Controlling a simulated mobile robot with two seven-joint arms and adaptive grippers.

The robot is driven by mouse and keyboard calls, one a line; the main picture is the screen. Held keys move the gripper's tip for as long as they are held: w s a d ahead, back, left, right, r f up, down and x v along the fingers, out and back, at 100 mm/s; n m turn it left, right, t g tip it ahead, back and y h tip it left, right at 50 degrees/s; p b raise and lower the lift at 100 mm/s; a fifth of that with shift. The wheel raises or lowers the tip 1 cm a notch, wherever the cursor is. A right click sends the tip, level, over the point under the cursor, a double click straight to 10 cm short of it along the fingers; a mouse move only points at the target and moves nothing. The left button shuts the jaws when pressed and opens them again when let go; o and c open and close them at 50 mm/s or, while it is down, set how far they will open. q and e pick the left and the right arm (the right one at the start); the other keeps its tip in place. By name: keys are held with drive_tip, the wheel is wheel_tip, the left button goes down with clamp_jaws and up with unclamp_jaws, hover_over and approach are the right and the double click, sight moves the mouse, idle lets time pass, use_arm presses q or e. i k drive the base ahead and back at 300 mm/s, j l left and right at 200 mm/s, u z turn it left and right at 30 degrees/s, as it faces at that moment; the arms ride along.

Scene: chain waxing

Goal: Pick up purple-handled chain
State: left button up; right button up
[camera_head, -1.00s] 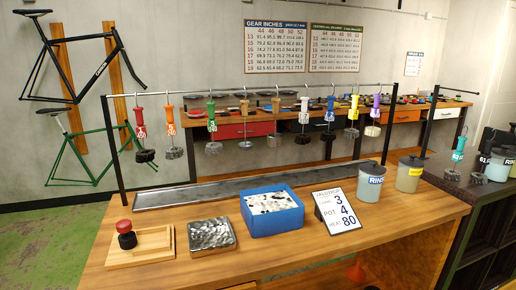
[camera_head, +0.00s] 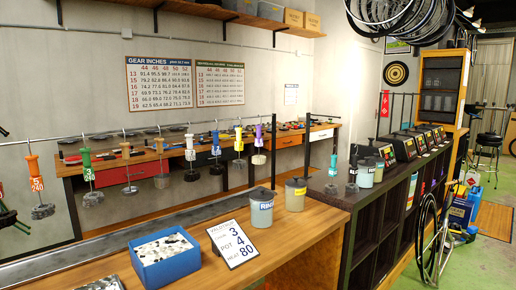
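The purple-handled chain (camera_head: 259,135) hangs from the rail over the workbench, at the right end of the row of hanging chains. Its handle is upright and a grey chain bundle (camera_head: 258,159) hangs below it. A yellow-handled chain (camera_head: 238,140) hangs just to its left.
More chains, including a green-handled one (camera_head: 87,168), hang along the rail to the left. The wooden workbench (camera_head: 225,276) holds a blue box (camera_head: 168,268), a number card (camera_head: 233,243) and two lidded pots (camera_head: 260,208). A dark shelf unit (camera_head: 375,225) stands right; green floor lies beyond it.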

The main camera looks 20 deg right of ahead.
sight(259, 160)
drive_tip(key=i+l+u, duration=0.1)
drive_tip(key=l+u, duration=0.25)
drive_tip(key=i+l+u, duration=0.1)
drive_tip(key=l+u, duration=0.55)
